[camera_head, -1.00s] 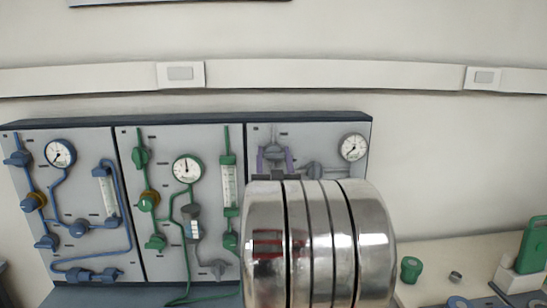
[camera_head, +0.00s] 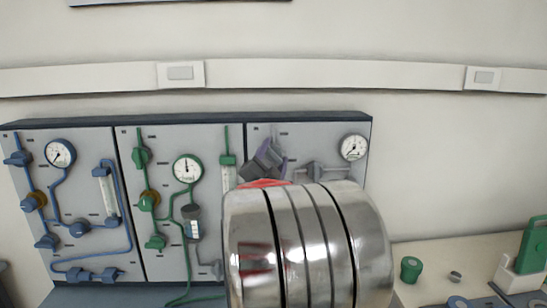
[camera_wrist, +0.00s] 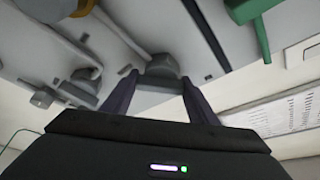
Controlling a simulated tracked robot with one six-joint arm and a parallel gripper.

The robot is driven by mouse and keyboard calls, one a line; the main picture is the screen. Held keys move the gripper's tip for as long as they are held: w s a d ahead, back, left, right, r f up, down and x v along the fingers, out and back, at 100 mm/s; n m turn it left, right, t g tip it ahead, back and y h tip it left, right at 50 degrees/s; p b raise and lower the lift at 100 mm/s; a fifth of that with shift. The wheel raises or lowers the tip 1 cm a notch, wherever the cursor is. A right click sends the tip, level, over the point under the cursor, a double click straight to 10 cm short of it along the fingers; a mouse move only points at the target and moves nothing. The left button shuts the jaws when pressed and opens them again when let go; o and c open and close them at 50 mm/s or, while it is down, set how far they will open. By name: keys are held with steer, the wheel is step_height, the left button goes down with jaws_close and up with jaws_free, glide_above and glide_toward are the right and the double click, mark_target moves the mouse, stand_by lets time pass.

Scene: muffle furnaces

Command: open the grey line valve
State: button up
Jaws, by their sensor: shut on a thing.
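The grey line valve (camera_wrist: 162,68) shows in the wrist view as a grey knob on the panel, between the two dark purple fingers of my gripper (camera_wrist: 159,80). The fingers are shut on its sides. In the head view my gripper (camera_head: 271,155) is tilted at the upper left of the third, grey-piped panel (camera_head: 330,131). It mostly hides the valve there. My shiny arm covers the lower part of that panel.
A second grey fitting (camera_head: 316,171) and a round gauge (camera_head: 354,147) sit to the right on the same panel. The green-piped panel (camera_head: 170,140) and blue-piped panel (camera_head: 85,140) stand left. A green-capped item (camera_head: 411,269) stands on the bench at right.

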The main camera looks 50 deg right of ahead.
steer(key=m+g, duration=0.1)
steer(key=m, duration=0.2)
steer(key=m+g+y, duration=0.1)
steer(key=m, duration=0.2)
steer(key=shift+d, duration=0.1)
steer(key=shift+s+m+g+y, duration=0.1)
steer(key=shift+m+g+y, duration=0.4)
steer(key=shift+m, duration=1)
steer(key=shift+f, duration=0.15)
steer(key=o, duration=1)
steer(key=shift+o, duration=0.2)
steer(key=shift+a, duration=0.45)
steer(key=v, duration=1.3)
steer(key=shift+s, duration=0.2)
